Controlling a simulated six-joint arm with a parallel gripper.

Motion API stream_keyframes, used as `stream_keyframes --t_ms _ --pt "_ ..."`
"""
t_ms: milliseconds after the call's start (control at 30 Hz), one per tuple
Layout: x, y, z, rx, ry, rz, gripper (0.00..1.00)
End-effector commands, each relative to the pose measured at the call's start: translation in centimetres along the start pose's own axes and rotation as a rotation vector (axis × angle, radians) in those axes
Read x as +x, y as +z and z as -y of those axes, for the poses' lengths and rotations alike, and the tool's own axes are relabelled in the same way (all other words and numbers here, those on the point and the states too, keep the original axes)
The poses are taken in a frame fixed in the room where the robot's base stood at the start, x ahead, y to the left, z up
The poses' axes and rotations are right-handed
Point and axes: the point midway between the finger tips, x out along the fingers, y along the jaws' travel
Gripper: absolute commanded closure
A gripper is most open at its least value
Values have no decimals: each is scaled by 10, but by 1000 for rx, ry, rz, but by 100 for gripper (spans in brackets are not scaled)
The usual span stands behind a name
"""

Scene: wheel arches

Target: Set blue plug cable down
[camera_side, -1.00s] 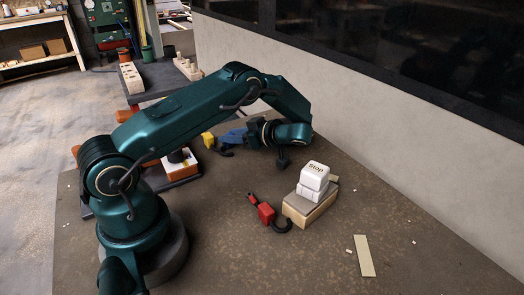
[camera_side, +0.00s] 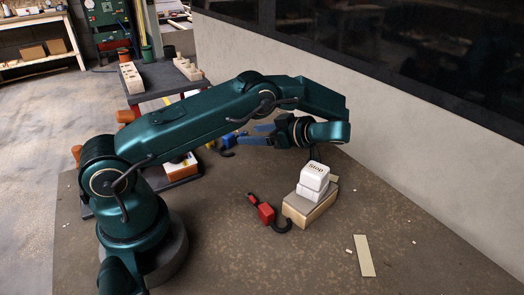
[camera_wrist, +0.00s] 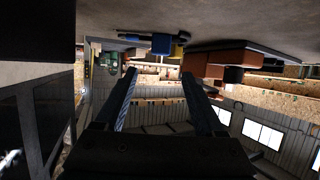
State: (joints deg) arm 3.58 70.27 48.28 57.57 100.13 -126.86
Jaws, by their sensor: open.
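The blue plug cable (camera_side: 229,139) lies on the table beyond my arm in the side view, with a dark curved cable end beside it. Its blue block also shows near the top of the wrist view (camera_wrist: 160,43), with a yellow block touching or close beside it. My gripper (camera_side: 246,135) is open, its two blue fingers pointing left toward the plug. In the wrist view the gripper (camera_wrist: 158,76) has nothing between its fingers, and the plug is apart from the fingertips. My arm partly hides the area around the plug in the side view.
A red plug cable (camera_side: 266,213) with a black hook lies in front of a wooden block (camera_side: 309,208) bearing white blocks marked Stop (camera_side: 314,176). A flat beige strip (camera_side: 364,255) lies at right. A pale wall (camera_side: 400,130) borders the table. The front table area is clear.

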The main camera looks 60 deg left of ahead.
Motion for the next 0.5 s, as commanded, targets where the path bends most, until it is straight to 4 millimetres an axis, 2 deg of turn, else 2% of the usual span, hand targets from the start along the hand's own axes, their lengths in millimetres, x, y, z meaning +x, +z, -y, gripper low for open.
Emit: stream_keyframes --t_ms 33,200,500 --pt "-10 1 0 -1 5 3 29" --pt "-25 0 -1 -1 2 -1 29" --pt "-38 -4 0 33 6 23 29"
